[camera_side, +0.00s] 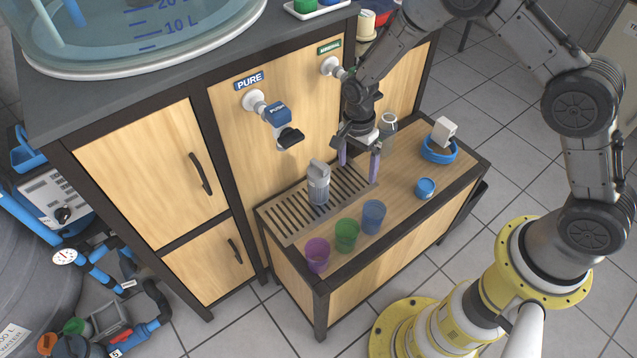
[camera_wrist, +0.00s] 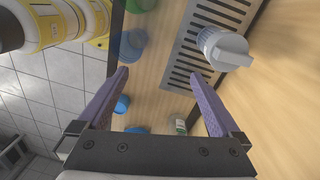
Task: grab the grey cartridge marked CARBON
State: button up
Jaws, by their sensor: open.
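A grey cartridge (camera_side: 319,184) stands upright on the slotted drain grate (camera_side: 290,222). It also shows in the wrist view (camera_wrist: 222,46) at the upper right, beyond the right finger. I cannot read any CARBON marking on it. My gripper (camera_side: 358,162) points down over the counter, to the right of the cartridge in the side view and apart from it. Its two purple fingers are open and empty, as the wrist view also shows (camera_wrist: 160,74).
Purple (camera_side: 317,254), green (camera_side: 347,235) and blue (camera_side: 373,216) cups stand along the counter's front edge. A small blue piece (camera_side: 425,188) and a blue bowl (camera_side: 438,152) holding a white block (camera_side: 443,130) are at right. The PURE tap (camera_side: 276,113) juts out above the grate.

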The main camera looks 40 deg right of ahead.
jog(key=m+t, duration=0.1)
send_over(318, 170)
jog(key=shift+s+d+f, duration=0.1)
jog(key=shift+s+f, duration=0.1)
jog(key=shift+f, duration=0.4)
jog(key=shift+s+f, duration=0.2)
jog(key=shift+f, duration=0.35)
jog(key=shift+w+f, duration=0.2)
jog(key=shift+f, duration=1.7)
jog(key=shift+w+f, duration=0.15)
jog(key=shift+f, duration=1.75)
jog(key=shift+c, duration=0.2)
jog(key=shift+r, duration=0.1)
jog(key=c, duration=1.3)
jog(key=shift+c, duration=0.2)
